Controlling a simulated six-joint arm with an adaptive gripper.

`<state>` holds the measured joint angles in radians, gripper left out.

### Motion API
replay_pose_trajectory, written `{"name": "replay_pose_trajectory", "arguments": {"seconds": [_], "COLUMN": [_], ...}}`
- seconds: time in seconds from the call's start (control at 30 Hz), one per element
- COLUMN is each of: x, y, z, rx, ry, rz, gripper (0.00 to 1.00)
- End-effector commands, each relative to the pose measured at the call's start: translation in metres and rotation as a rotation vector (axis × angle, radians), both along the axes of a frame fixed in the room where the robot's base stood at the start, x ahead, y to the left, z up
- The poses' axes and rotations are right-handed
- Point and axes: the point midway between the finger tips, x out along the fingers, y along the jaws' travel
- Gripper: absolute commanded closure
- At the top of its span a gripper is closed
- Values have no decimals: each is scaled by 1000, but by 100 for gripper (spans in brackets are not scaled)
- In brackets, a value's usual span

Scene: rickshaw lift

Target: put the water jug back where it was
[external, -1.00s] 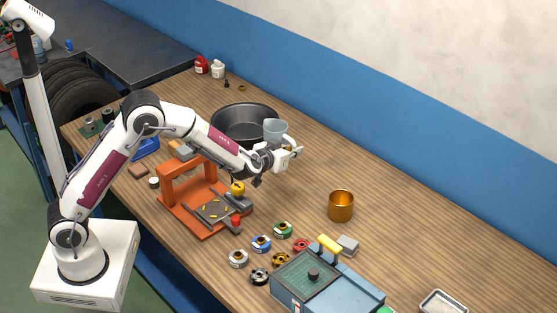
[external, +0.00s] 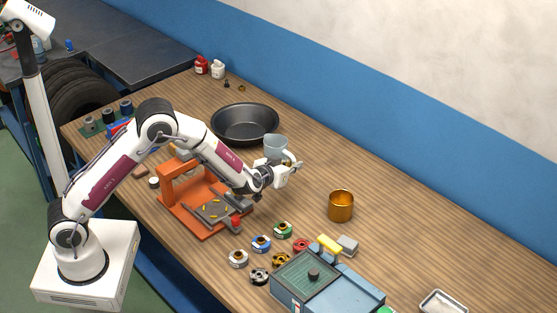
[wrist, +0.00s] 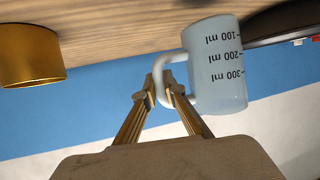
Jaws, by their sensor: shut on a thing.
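The water jug is a pale blue, translucent cup with a handle and ml marks. In the external view the jug (external: 275,147) is just right of the black basin, partly behind my gripper. My gripper (external: 295,164) is shut on the jug's handle. In the wrist view the jug (wrist: 217,70) shows its marks, and the fingertips of my gripper (wrist: 163,90) close around its handle at the left. The jug looks upright and low over the wooden table; I cannot tell whether it touches the table.
A black basin (external: 245,137) stands behind and left of the jug. A copper cup (external: 341,206) stands to the right, also in the wrist view (wrist: 30,55). An orange press (external: 190,215) and several small spools (external: 261,244) are nearer. The table between jug and copper cup is clear.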

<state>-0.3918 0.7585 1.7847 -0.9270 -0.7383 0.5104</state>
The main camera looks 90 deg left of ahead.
Motion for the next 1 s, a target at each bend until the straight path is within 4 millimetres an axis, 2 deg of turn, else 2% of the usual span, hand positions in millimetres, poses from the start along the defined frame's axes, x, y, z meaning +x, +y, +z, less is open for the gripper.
{"name": "replay_pose_trajectory", "arguments": {"seconds": [0.47, 0.8, 1.0], "x": [0, 0, 0], "y": [0, 0, 0], "z": [-6, -35, -42], "rx": [0, 1, 2], "ry": [-1, 1, -1], "rz": [0, 1, 0], "gripper": [100, 100, 100]}}
